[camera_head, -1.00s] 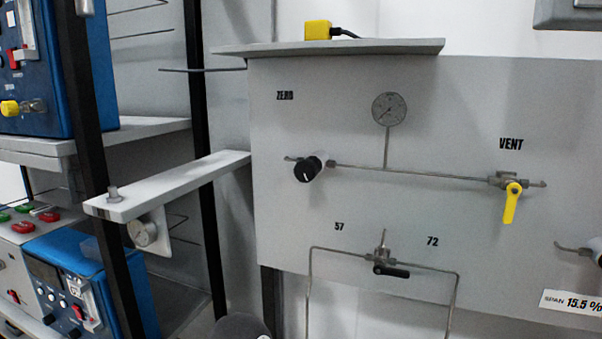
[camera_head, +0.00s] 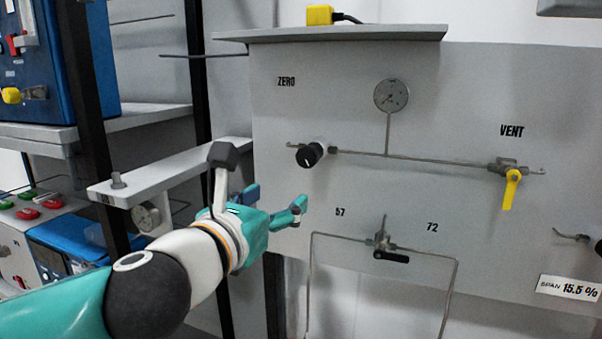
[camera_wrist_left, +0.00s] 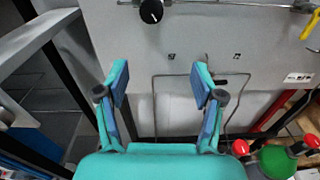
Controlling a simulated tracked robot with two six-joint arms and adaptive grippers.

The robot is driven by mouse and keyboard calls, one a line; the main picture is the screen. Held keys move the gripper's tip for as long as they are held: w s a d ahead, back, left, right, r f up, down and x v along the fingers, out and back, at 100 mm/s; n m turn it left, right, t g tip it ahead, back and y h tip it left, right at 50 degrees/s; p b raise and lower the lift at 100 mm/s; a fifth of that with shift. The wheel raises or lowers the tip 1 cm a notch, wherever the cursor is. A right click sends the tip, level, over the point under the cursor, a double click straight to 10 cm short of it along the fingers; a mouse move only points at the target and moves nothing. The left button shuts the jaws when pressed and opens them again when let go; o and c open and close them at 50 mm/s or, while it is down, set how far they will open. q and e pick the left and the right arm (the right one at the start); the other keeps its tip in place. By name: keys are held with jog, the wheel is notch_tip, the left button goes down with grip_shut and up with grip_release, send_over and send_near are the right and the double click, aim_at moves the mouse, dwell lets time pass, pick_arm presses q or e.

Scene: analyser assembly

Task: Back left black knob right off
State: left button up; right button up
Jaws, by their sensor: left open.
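The black knob (camera_head: 308,155) sits at the left end of the upper pipe on the grey panel (camera_head: 345,95), below the label ZERO. A pale mark shows on its face. It also shows at the top edge of the left wrist view (camera_wrist_left: 151,11). My left gripper (camera_head: 277,200) is left of and below the knob, apart from it. In the left wrist view its two fingers (camera_wrist_left: 160,80) are spread and nothing is between them. My right gripper is in neither view.
A yellow vent handle (camera_head: 511,188) points down at the pipe's right end. A black valve handle (camera_head: 391,256) sits lower on the panel. A round gauge (camera_head: 391,95) is above the pipe. A grey bracket (camera_head: 170,172) and black posts stand at left, near my arm.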

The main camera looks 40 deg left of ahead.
aim_at(305, 160)
pick_arm(q)
jog(key=shift+t, duration=0.3)
jog(key=x, duration=0.5)
jog(key=a+r+x, duration=0.1)
jog(key=x, duration=1)
jog(key=shift+s+a+r, duration=0.1)
jog(key=shift+a+r, duration=0.2)
jog(key=c, duration=1.1)
jog(key=shift+s+a+y, duration=0.1)
jog(key=shift+a+y, duration=0.05)
jog(key=shift+y, duration=0.25)
jog(key=shift+c, duration=0.2)
jog(key=shift+b, duration=0.3)
